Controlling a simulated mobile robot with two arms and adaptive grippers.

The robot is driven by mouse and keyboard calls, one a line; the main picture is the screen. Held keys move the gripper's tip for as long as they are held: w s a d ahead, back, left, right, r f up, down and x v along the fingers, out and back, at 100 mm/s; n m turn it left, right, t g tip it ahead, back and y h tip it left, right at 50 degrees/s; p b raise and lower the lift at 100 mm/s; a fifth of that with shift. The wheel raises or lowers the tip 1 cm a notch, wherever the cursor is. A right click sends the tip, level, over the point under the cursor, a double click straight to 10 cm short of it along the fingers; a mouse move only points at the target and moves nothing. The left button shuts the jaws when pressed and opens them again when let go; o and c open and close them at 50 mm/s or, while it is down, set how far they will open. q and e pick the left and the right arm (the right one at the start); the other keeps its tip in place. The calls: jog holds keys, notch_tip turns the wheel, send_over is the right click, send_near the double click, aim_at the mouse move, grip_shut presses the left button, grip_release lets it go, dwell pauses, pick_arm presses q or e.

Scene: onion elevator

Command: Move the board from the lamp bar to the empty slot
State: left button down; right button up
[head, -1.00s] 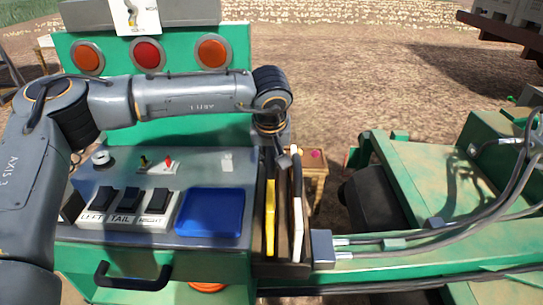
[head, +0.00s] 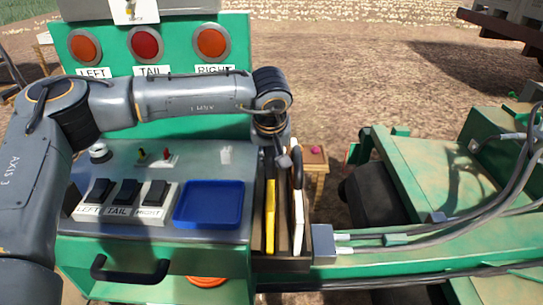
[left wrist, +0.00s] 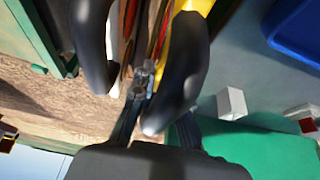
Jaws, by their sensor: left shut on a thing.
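The lamp bar (head: 95,22) at the back carries a small white sign (head: 135,10) on its top edge. A narrow dark slotted holder (head: 284,240) stands at the right end of the console. A yellow board (head: 270,215) and a white board (head: 298,225) stand upright in it. My left gripper (head: 283,160) is over the holder's far end, pointing down, shut on a thin board. In the left wrist view its fingers (left wrist: 130,85) close around thin brown and red edges beside the yellow board (left wrist: 190,8). Which board is held is partly hidden. My right gripper is out of view.
The console has a blue tray (head: 210,222), three labelled switches (head: 127,193) and small knobs. Three red-orange lamps (head: 145,44) face me. A small wooden stand (head: 316,172) is behind the holder. Cables (head: 440,232) run over green machinery at the right.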

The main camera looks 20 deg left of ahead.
pick_arm(q)
jog(key=shift+f+b, duration=0.25)
jog(key=shift+b, duration=0.05)
dwell(0.5)
jog(key=shift+f+b, duration=0.95)
jog(key=shift+f, duration=0.2)
dwell(0.4)
jog(key=c, duration=1.3)
grip_release()
jog(key=shift+o, duration=0.2)
jog(key=o, duration=0.4)
jog(key=shift+f, duration=0.2)
jog(key=shift+s+r, duration=0.1)
